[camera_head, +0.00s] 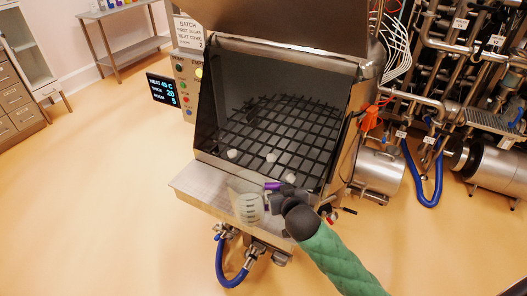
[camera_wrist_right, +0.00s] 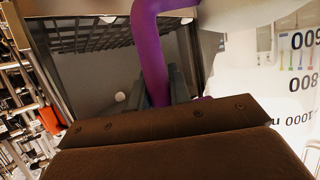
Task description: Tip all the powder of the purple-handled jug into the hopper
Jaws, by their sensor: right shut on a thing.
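The clear jug (camera_head: 248,208) with dark measuring marks is in front of the hopper's opening, over its front ledge. It looks roughly upright. My right gripper (camera_head: 279,194) is shut on the jug's purple handle (camera_head: 272,186), to the right of the jug. In the right wrist view the purple handle (camera_wrist_right: 150,45) runs between the fingers, and the jug's marked wall (camera_wrist_right: 285,70) is at the right. I cannot tell how much powder the jug holds. The hopper (camera_head: 340,145) stands open, with a dark grid (camera_head: 275,130) inside. My left gripper is not in view.
A few white lumps (camera_head: 271,157) lie on the grid near its front. The metal front ledge (camera_head: 205,185) sticks out below the opening. A control panel (camera_head: 187,90) is on the left. Pipes and a steel tank (camera_head: 378,170) stand to the right. The floor at left is clear.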

